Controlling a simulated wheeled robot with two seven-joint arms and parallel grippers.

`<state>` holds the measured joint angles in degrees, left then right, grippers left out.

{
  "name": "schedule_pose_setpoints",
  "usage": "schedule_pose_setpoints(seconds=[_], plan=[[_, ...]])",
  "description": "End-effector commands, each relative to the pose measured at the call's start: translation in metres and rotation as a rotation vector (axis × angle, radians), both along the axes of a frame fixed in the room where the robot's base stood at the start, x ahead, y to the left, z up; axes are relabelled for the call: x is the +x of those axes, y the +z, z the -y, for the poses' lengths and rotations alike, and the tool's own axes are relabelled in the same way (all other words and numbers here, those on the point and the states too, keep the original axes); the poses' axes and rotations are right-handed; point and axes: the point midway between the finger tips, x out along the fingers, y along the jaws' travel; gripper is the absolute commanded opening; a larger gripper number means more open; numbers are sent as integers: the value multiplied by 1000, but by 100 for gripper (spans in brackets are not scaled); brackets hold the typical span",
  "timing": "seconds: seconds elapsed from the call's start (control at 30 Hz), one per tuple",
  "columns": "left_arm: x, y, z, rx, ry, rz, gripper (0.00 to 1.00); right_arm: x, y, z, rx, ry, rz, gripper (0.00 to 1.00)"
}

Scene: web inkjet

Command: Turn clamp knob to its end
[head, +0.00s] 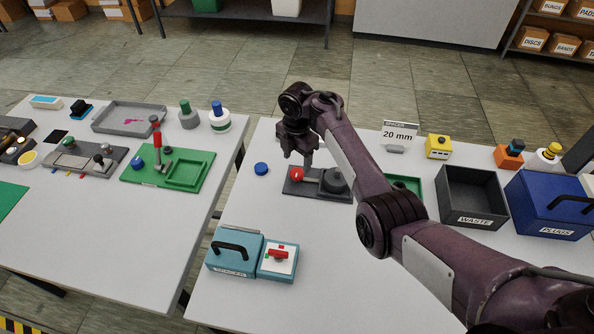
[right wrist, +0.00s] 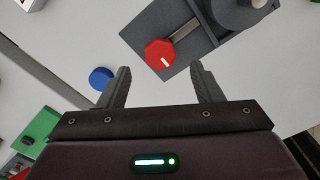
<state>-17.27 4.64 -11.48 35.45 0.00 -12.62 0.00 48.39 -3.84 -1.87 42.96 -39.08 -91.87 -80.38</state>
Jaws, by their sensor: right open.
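The red clamp knob (head: 296,174) sits on the left part of a dark grey clamp base (head: 302,189) on the right-hand table. In the right wrist view the knob (right wrist: 160,53) is faceted, with a short white mark on its face. A metal bar runs from it towards a dark round part. My right gripper (head: 303,160) is over the clamp, pointing down. Its open fingers (right wrist: 161,70) are empty, and the knob shows just past the gap between the fingertips, apparently untouched. My left gripper is not in view.
A blue cap (head: 261,169) lies left of the clamp. A teal box (head: 233,251) with a red-handled switch (head: 278,254) stands in front. The waste bin (head: 472,194) and blue plugs box (head: 548,204) stand at right. The table between clamp and teal box is clear.

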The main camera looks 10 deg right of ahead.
Motion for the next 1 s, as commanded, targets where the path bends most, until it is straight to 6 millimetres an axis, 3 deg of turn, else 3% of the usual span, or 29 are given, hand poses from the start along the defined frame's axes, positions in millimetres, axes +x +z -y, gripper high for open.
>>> schedule_pose_setpoints(seconds=[0.3, 0.67, 1.0], plan=[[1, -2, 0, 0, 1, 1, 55, 0, -45, 0, 0, -1, -1, 59], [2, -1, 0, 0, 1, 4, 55, 0, -52, 1, 1, -1, 1, 59], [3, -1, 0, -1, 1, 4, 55, 0, -52, 0, 0, -1, 0, 16]])
